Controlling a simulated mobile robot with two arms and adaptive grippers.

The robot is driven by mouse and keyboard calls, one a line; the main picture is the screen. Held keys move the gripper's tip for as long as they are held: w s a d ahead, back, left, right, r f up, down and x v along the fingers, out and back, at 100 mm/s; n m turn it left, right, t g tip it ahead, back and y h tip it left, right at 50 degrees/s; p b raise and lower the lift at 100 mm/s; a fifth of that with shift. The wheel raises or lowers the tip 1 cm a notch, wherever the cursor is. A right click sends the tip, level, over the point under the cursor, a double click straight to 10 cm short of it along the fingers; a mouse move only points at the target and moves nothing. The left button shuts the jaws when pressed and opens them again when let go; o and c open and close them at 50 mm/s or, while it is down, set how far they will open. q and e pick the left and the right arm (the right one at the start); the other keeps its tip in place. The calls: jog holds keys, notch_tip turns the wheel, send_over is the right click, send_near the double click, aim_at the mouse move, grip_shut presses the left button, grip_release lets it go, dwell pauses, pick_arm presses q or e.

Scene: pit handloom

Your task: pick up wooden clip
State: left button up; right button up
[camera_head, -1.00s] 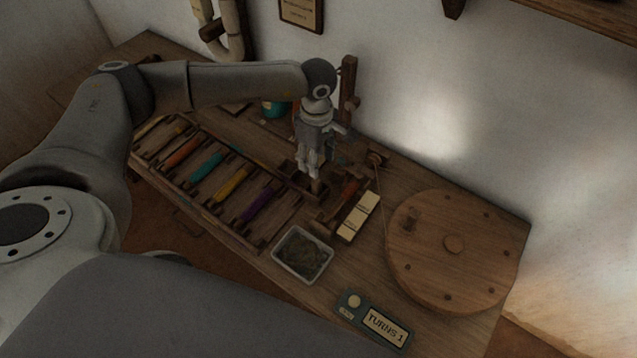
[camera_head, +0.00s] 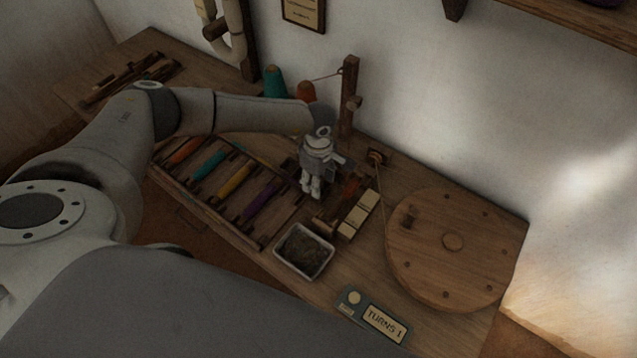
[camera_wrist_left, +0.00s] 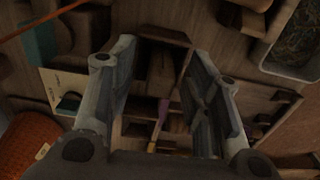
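My left gripper (camera_head: 312,192) points down over the bench, just right of the rack of coloured bobbins. In the left wrist view its two fingers (camera_wrist_left: 162,58) are spread apart with nothing held between them. Between and below them is a small dark wooden box (camera_wrist_left: 150,32) with compartments. A narrow lighter wooden piece (camera_wrist_left: 161,75) lies in it; it may be the wooden clip, but it is too dark to be sure. In the head view the gripper hides this spot. My right gripper is not in view.
The bobbin rack (camera_head: 232,190) lies left of the gripper. A white tray (camera_head: 283,262) and a cream block (camera_head: 358,215) stand nearby. A large wooden disc (camera_head: 480,265) is at right, with the "TURNS 1" counter (camera_head: 372,315) in front. An upright wooden post (camera_head: 348,100) stands behind.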

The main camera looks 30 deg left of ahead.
pick_arm(q)
jog(key=c, duration=0.8)
jog(key=shift+r, duration=0.1)
jog(key=shift+r, duration=0.6)
jog(key=s+r, duration=0.4)
jog(key=s+d+r+b, duration=0.1)
jog(key=s+r, duration=0.2)
jog(key=s, duration=0.2)
jog(key=s+d+r+b, duration=0.1)
jog(key=s+r, duration=0.3)
jog(key=s, duration=0.1)
jog(key=shift+d+r, duration=0.15)
jog(key=shift+r, duration=0.2)
